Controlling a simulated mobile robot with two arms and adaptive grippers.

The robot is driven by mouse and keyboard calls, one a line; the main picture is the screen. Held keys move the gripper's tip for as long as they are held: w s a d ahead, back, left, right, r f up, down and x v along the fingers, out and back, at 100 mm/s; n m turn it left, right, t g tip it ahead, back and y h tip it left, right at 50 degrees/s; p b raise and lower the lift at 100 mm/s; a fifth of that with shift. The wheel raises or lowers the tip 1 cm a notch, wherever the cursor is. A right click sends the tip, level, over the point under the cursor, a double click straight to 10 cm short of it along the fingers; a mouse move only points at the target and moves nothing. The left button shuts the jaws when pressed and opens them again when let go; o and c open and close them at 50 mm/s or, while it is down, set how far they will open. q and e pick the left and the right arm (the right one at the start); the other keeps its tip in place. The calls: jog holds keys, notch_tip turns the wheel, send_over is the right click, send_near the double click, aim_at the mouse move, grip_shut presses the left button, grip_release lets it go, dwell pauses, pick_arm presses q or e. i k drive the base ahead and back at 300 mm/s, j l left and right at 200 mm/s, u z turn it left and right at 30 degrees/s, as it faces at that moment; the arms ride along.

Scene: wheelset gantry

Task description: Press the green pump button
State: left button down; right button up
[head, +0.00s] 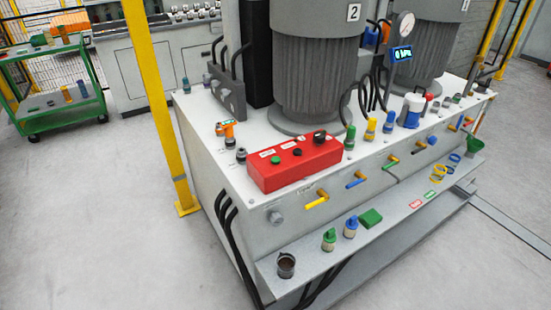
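A red control box (295,165) lies on the front edge of the white top of the pump unit (240,179). The green button (276,160) is on the box's top face, towards its left end. A black button (297,152) is beside it, and a black knob (319,136) is at the right end. Small white labels lie behind the buttons. Nothing covers the green button. Neither of my grippers shows in the head view.
Large grey motors (315,75) stand behind the box. Several coloured valve handles (355,183) stick out of the front. A lower shelf (305,262) holds small caps and a dark cup (286,265). A yellow post (150,90) stands left. The floor (120,230) at front left is clear.

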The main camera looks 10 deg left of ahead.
aim_at(274, 160)
jog(key=i+l+u, duration=0.15)
jog(key=l, duration=0.15)
jog(key=i+l+u, duration=0.15)
jog(key=l, duration=0.2)
jog(key=i+l+u, duration=0.15)
jog(key=l, duration=0.2)
jog(key=i+l+u, duration=0.1)
jog(key=l, duration=0.25)
jog(key=i+l+u, duration=0.15)
jog(key=l, duration=0.25)
